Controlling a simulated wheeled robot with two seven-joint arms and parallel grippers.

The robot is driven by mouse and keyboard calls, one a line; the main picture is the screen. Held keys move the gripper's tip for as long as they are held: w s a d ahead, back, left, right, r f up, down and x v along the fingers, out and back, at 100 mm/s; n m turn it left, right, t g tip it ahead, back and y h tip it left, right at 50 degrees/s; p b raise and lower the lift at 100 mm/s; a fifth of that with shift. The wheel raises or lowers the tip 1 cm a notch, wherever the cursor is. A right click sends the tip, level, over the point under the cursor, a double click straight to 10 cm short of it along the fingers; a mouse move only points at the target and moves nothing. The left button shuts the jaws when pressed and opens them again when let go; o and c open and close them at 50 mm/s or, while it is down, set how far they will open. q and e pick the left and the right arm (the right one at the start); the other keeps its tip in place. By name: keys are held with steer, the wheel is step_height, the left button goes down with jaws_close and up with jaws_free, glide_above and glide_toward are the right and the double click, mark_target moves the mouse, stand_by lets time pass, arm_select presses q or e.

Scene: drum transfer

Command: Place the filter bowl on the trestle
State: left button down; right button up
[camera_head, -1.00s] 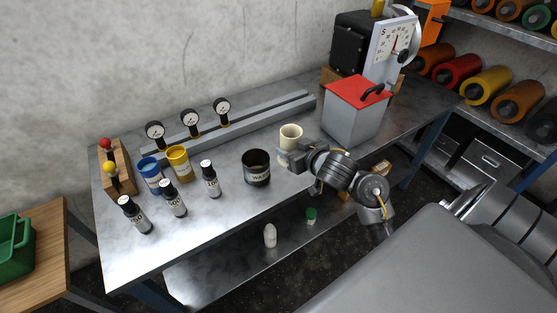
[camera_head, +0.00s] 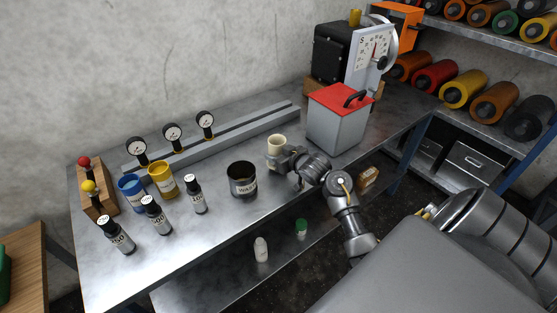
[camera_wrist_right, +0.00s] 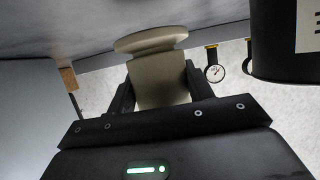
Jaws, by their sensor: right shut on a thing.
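A small cream cup, which I take to be the filter bowl (camera_head: 277,141), is at the middle of the steel bench in the head view. My right gripper (camera_head: 277,159) is shut on it, with the jaws over its lower part. In the right wrist view the cream bowl (camera_wrist_right: 160,80) sits between the two dark fingers (camera_wrist_right: 158,98), with its flared rim beyond them. I cannot tell whether its base touches the bench. A wood-topped table, perhaps the trestle (camera_head: 30,240), is cut off at the left edge. My left gripper is not in view.
A black waste pot (camera_head: 242,181) stands left of the bowl, and a red-lidded grey box (camera_head: 336,126) stands to its right. Several bottles and jars (camera_head: 153,215) stand on the bench's left. A gauge rail (camera_head: 230,130) runs behind. A green crate (camera_head: 4,275) barely shows.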

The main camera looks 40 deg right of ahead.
steer(key=shift+f, duration=1.15)
steer(key=shift+f, duration=0.15)
steer(key=o, duration=1.4)
steer(key=shift+s, duration=0.1)
steer(key=shift+a, duration=0.1)
steer(key=v, duration=1.2)
steer(key=shift+r+p, duration=0.2)
steer(key=shift+p, duration=0.2)
